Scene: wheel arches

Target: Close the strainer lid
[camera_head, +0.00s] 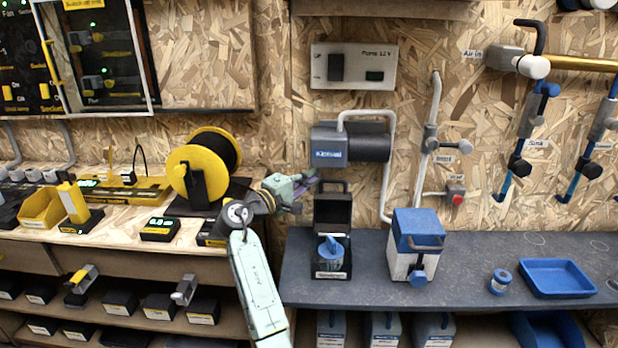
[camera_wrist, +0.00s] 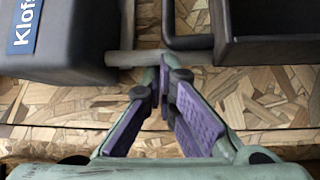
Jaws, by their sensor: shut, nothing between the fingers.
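The strainer (camera_head: 331,258) is a dark box on the grey bench with a blue knob (camera_head: 331,252) at its front. Its lid (camera_head: 332,208) stands open and upright, with a bar handle (camera_head: 332,184) on its top edge. In the wrist view the lid (camera_wrist: 268,25) is at the upper right and its dark handle (camera_wrist: 172,30) is just beyond my fingertips. My gripper (camera_head: 312,184) is shut and empty, with purple finger pads, just left of the lid's top. It also shows in the wrist view (camera_wrist: 165,80). I cannot tell whether it touches the handle.
A dark pump (camera_head: 350,143) hangs on the wall just above the lid; it fills the upper left of the wrist view (camera_wrist: 60,40). A grey pipe (camera_head: 388,180) runs down to its right. A blue-topped white box (camera_head: 414,245) stands right of the strainer. A yellow reel (camera_head: 185,170) is left.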

